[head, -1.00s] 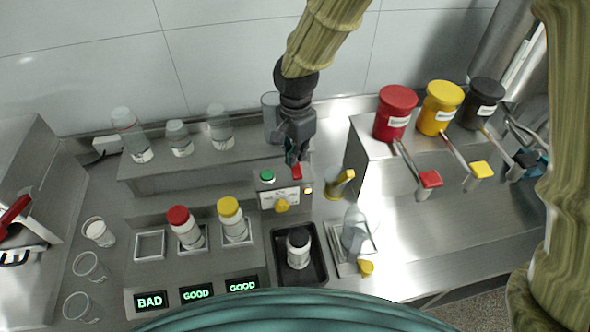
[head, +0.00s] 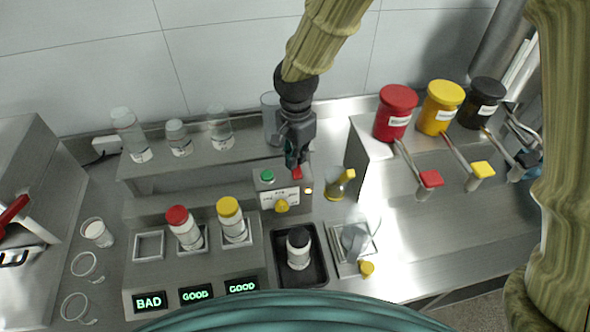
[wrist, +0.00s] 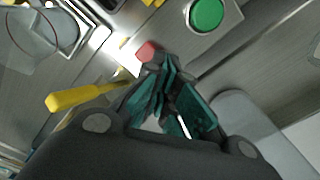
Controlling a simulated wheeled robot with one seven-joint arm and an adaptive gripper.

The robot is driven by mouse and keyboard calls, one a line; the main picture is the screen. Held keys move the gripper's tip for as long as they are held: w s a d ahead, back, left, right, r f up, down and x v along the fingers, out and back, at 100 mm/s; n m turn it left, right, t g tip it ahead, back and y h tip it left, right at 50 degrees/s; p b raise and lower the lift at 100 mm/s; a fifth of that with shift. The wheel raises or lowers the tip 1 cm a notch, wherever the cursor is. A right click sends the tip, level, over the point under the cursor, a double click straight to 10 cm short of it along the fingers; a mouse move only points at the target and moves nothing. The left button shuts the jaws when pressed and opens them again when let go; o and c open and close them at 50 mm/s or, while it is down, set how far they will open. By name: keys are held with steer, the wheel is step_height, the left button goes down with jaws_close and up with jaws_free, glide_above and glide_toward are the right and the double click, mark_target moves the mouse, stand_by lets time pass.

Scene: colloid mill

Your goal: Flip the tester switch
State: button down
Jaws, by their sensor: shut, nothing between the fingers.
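The control box (head: 284,196) stands at the middle of the bench, with a green button (head: 267,176), a red switch (head: 297,173) on its top, a yellow knob (head: 281,206) and a small lit lamp (head: 308,190). Which of these is the tester switch is not marked legibly. My gripper (head: 293,167) is shut and empty, pointing down just behind the red switch. In the wrist view, the fingers (wrist: 165,92) are close to the red switch (wrist: 148,51); contact cannot be told. The green button (wrist: 207,13) lies farther off.
The stand with BAD and GOOD displays (head: 196,295) holds red- and yellow-capped bottles. A black-capped bottle (head: 298,250) stands in a dark tray (head: 283,280). A yellow-handled item (head: 340,184) is right of the box. Red, yellow and black containers (head: 440,107) stand right.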

steer(key=shift+f, duration=0.5)
stand_by(0.3)
steer(key=shift+r, duration=0.1)
steer(key=shift+r+p, duration=2.5)
steer(key=shift+r, duration=0.9)
steer(key=shift+a, duration=0.1)
